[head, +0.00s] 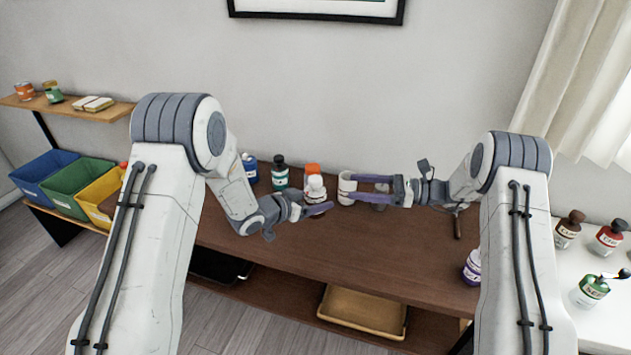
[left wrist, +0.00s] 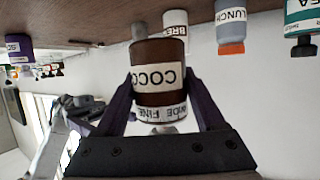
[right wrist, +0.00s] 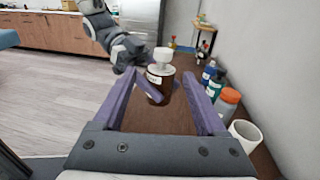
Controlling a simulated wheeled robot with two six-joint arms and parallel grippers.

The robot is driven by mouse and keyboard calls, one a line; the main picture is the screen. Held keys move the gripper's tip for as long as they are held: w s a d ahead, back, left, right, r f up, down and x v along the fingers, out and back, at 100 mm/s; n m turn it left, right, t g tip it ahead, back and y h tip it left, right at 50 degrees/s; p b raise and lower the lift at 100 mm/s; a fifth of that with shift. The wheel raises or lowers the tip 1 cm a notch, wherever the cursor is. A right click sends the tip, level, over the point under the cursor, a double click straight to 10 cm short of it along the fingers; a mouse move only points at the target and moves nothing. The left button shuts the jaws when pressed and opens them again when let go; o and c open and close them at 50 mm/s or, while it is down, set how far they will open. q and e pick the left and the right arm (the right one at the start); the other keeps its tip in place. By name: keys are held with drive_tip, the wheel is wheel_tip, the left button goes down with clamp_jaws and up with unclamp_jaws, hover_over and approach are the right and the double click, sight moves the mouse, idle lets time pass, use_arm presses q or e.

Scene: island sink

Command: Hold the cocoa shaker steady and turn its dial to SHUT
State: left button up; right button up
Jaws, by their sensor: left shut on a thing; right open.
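The cocoa shaker is a brown jar with a white dial top (head: 316,183). My left gripper (head: 322,208) is shut on it near the front of the back row of containers. In the left wrist view the brown body (left wrist: 158,75) sits between the purple fingers, upside down in the picture, with the white dial (left wrist: 160,113) showing WIDE and FINE; SHUT is not visible. My right gripper (head: 352,187) is open and empty, fingers pointing left towards the shaker. In the right wrist view the upright shaker (right wrist: 158,88) appears between its fingers, beyond their tips.
A white mug (head: 346,190) stands behind the right fingertips. A teal-labelled bottle (head: 280,176) and a blue bottle (head: 250,170) stand along the wall. A purple-labelled jar (head: 472,268) is at the right front edge. The tabletop's front middle (head: 370,245) is clear.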

sight(315, 178)
drive_tip(key=a, duration=0.3)
drive_tip(key=w+a, duration=0.1)
drive_tip(key=a, duration=0.3)
drive_tip(key=w+a, duration=0.1)
drive_tip(key=a, duration=0.3)
drive_tip(key=shift+w+a, duration=0.15)
drive_tip(key=shift+w, duration=0.05)
drive_tip(key=shift+c, duration=0.3)
clamp_jaws()
drive_tip(key=shift+w+n+g, duration=0.1)
drive_tip(key=shift+n+g, duration=1.5)
drive_tip(key=shift+g, duration=0.9)
drive_tip(key=shift+n+g, duration=0.5)
drive_tip(key=shift+g, duration=0.3)
